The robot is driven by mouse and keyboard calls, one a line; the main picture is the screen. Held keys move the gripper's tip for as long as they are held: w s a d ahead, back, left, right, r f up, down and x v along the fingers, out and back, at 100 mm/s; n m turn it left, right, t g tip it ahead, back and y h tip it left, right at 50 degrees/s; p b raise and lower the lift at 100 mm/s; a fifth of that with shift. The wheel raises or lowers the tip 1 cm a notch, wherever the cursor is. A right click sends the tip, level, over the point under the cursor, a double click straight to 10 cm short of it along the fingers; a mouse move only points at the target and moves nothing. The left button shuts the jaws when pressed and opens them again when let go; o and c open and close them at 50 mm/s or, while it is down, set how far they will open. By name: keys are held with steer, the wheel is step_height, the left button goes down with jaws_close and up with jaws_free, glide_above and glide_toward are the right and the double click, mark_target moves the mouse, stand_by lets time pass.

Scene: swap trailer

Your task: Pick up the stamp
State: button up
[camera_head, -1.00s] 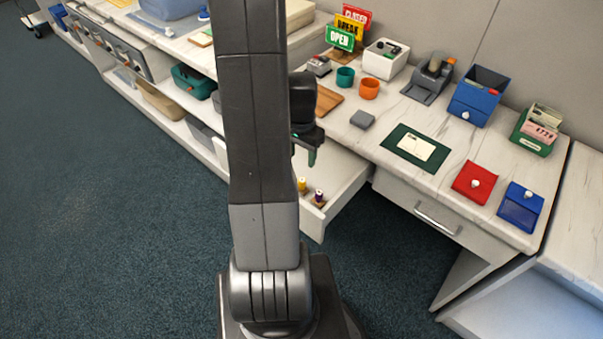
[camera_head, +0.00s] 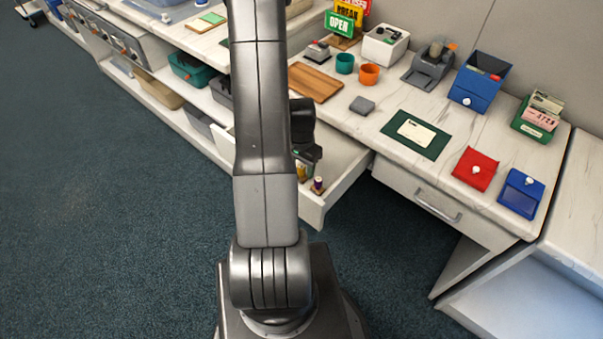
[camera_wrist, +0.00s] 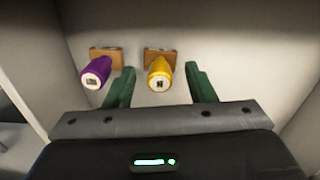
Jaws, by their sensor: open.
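Two stamps stand in an open white drawer (camera_head: 331,190), each with a coloured handle on a wooden base. The yellow stamp (camera_wrist: 160,74) is in the middle of the wrist view, and the purple stamp (camera_wrist: 97,72) is to its left. My gripper (camera_wrist: 161,80) is open, with its green fingers on either side of the yellow handle and apart from it. The left finger lies between the two stamps. In the head view the purple stamp (camera_head: 318,185) shows beside my gripper, and the yellow one (camera_head: 301,173) is partly hidden by my arm.
The drawer walls (camera_wrist: 48,75) rise close around the stamps. The counter (camera_head: 405,100) above holds a wooden board (camera_head: 315,82), a grey pad (camera_head: 362,105), a green mat (camera_head: 429,148), and red (camera_head: 474,170) and blue pouches.

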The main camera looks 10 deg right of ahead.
mark_target(301, 166)
steer(key=shift+f, duration=1.15)
steer(key=shift+c, duration=0.4)
steer(key=c, duration=0.7)
steer(key=shift+r, duration=0.1)
step_height(301, 166, up, 10)
steer(key=shift+f+p, duration=0.1)
steer(key=shift+p, duration=0.25)
